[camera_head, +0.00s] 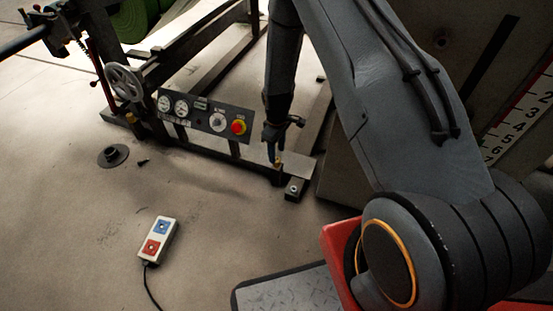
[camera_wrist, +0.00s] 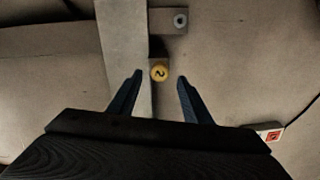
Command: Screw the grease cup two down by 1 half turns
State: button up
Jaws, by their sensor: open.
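The grease cup two (camera_wrist: 159,72) shows in the wrist view as a round yellow cap marked "2". It sits beside a pale frame beam (camera_wrist: 124,50). My gripper (camera_wrist: 158,76) is open, with one finger on each side of the cup and visible gaps between. In the head view my gripper (camera_head: 273,152) points down at the machine's lower front corner. The cup (camera_head: 278,161) shows there only as a small yellow spot by the fingertips, mostly hidden.
A panel with gauges and a red-and-yellow stop button (camera_head: 238,127) stands left of my gripper. A handwheel (camera_head: 123,82) is further left. A bolted foot (camera_head: 294,188) lies close by. A pendant (camera_head: 159,240) with blue and red buttons lies on open floor.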

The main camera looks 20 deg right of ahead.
aim_at(277, 160)
jog(key=shift+f+b, duration=0.6)
jog(key=shift+f, duration=1.6)
jog(key=shift+c, duration=0.3)
jog(key=c, duration=1)
jog(key=shift+m+p, duration=0.8)
jog(key=shift+m, duration=0.8)
